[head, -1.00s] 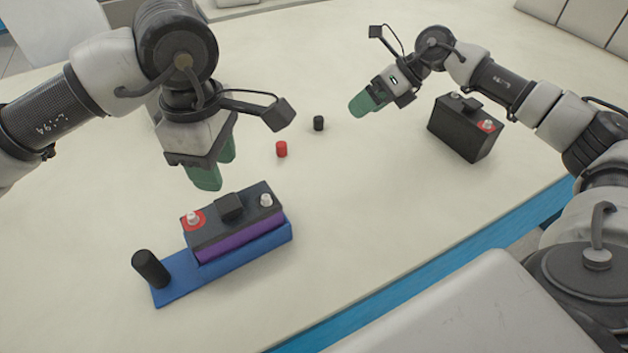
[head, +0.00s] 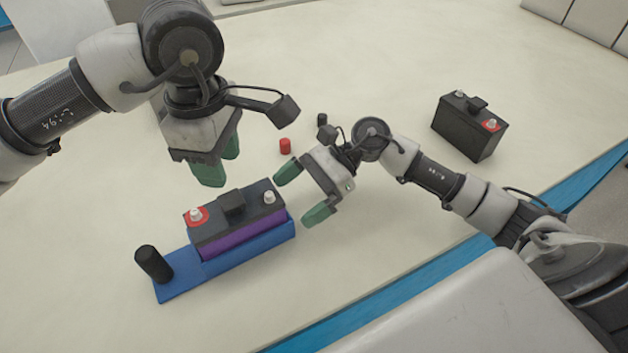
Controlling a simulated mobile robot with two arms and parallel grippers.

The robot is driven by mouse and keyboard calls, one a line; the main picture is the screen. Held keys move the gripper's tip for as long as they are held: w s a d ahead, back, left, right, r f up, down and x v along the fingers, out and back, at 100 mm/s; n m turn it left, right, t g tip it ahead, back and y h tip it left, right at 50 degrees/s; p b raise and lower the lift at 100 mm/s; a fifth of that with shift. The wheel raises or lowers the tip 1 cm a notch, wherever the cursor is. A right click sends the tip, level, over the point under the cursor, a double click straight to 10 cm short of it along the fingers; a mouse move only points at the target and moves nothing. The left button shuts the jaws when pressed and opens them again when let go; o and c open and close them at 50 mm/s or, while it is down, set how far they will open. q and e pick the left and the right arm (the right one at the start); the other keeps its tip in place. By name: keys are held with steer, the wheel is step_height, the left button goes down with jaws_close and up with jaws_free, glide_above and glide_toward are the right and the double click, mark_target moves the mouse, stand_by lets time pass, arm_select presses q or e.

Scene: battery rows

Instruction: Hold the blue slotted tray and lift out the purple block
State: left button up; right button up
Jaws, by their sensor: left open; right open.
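The blue slotted tray (head: 172,290) lies on the table at the lower left, with a black upright post (head: 153,263) at its left end. The purple block (head: 232,245) sits in the tray; its dark top carries a black handle, a red-ringed terminal and a white terminal. My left gripper (head: 216,170) is open and empty, above and just behind the block, fingers pointing down. My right gripper (head: 298,192) is open and empty, to the right of the tray's right end, its fingers spread and facing left. Neither gripper visibly touches the block or tray.
A separate black battery (head: 467,130) stands at the right back of the table. A small red cap (head: 285,146) and a small black cap (head: 322,119) stand behind the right gripper. The table (head: 400,262) in front of the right arm is clear up to its blue edge.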

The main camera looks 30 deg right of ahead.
mark_target(270, 218)
steer(key=x, duration=0.6)
steer(key=shift+a+f, duration=0.2)
steer(key=shift+a, duration=0.05)
steer(key=c, duration=0.8)
stand_by(0.3)
